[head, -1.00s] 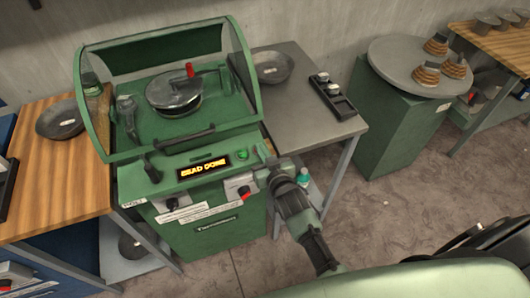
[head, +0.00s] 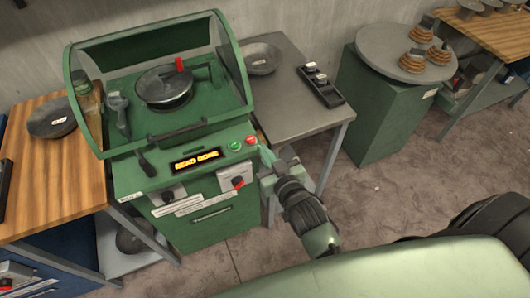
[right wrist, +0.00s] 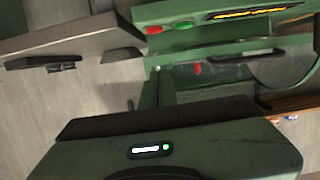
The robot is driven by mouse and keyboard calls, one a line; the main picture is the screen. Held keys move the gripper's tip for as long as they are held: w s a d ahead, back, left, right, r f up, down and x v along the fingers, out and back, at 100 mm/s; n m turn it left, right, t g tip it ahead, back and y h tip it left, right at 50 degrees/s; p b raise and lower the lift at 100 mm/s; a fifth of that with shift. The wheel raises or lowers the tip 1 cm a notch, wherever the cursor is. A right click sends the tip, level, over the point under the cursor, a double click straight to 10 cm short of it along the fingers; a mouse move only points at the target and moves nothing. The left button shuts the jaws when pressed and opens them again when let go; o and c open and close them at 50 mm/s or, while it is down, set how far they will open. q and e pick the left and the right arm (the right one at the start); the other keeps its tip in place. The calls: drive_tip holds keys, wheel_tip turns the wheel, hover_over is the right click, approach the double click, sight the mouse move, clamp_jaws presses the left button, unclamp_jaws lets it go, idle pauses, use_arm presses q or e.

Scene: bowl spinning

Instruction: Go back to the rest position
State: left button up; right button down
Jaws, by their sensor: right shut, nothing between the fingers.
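My right gripper (head: 268,160) is at the right front corner of the green spinning machine (head: 215,225) in the head view, beside its control panel. It is shut and holds nothing. In the right wrist view my right gripper's green and black body fills the bottom, with the machine's panel upside down above it. The panel's display (head: 196,161) reads "BEAD DONE". A green button (head: 234,145) and a red button (head: 251,140) sit right of it. My left gripper is not in view.
A grey side table (head: 300,115) with a bowl (head: 261,58) and a black holder (head: 320,87) stands right of the machine. A wooden bench (head: 55,185) with a dark bowl (head: 52,118) is at the left. A green pedestal (head: 385,115) stands further right. Floor between is clear.

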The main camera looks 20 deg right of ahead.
idle(0.8)
drive_tip(key=s+a+f+n+g+b, duration=0.1)
drive_tip(key=s+f+g, duration=0.35)
drive_tip(key=f, duration=1.05)
drive_tip(key=s+f+g+b, duration=0.15)
drive_tip(key=s+f, duration=0.65)
drive_tip(key=f, duration=0.8)
drive_tip(key=s+d+f+g, duration=0.2)
drive_tip(key=s+f, duration=0.4)
drive_tip(key=s, duration=0.3)
drive_tip(key=s+d+f+g, duration=0.2)
drive_tip(key=s+f, duration=0.4)
drive_tip(key=s, duration=0.4)
drive_tip(key=s+d+f+n+g, duration=0.1)
drive_tip(key=s+d+f+g, duration=0.1)
drive_tip(key=s+f+g, duration=0.2)
drive_tip(key=s+f, duration=0.3)
drive_tip(key=s, duration=0.2)
drive_tip(key=shift+s+d+h, duration=0.3)
drive_tip(key=shift+s+d, duration=0.1)
